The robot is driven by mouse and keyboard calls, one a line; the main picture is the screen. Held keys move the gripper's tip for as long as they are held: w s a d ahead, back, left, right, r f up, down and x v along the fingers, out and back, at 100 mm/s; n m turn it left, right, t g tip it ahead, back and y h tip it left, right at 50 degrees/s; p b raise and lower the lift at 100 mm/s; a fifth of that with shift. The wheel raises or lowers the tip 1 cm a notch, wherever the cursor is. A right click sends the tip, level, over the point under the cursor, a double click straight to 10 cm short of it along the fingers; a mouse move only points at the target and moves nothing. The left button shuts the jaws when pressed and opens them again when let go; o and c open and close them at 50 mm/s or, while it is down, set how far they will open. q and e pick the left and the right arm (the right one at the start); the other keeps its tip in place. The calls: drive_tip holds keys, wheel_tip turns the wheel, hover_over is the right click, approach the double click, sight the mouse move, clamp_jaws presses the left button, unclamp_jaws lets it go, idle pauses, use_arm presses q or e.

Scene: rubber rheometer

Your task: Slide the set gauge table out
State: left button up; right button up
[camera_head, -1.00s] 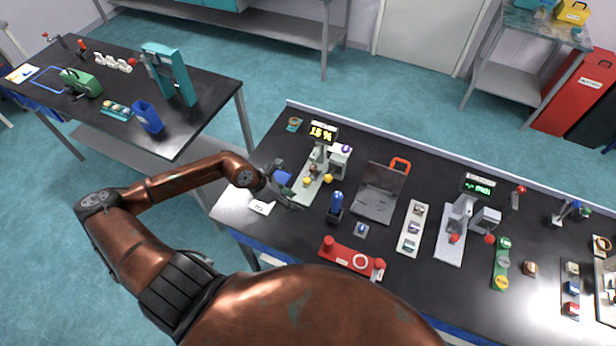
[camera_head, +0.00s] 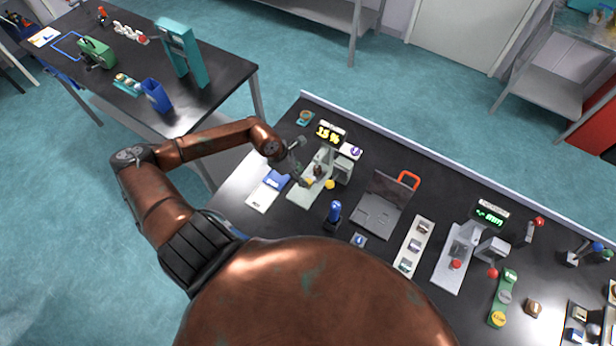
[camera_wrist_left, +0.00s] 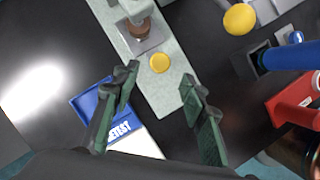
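A pale gauge stand with a yellow "15 %" display (camera_head: 329,134) stands at the left end of the near bench. Its flat base (camera_head: 309,190) shows in the wrist view (camera_wrist_left: 175,92) with a yellow button (camera_wrist_left: 160,63) and a brown round piece (camera_wrist_left: 139,28) on a small metal plate (camera_wrist_left: 147,42). I cannot tell which part is the sliding table. My left gripper (camera_head: 303,178) is at the left side of this stand. In the left wrist view its fingers (camera_wrist_left: 158,88) are open and empty, spread over the base's near end. My right gripper is not in view.
A grey laptop-like case (camera_head: 383,207) and a second gauge with a green display (camera_head: 490,214) are further right.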

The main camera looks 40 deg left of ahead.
sight(308, 181)
use_arm(q)
drive_tip(key=x, duration=0.4)
drive_tip(key=shift+w+d+p, duration=0.15)
drive_tip(key=shift+w+p, duration=0.15)
drive_tip(key=shift+w+d+f, duration=0.1)
drive_tip(key=shift+f, duration=0.4)
drive_tip(key=c, duration=0.8)
clamp_jaws()
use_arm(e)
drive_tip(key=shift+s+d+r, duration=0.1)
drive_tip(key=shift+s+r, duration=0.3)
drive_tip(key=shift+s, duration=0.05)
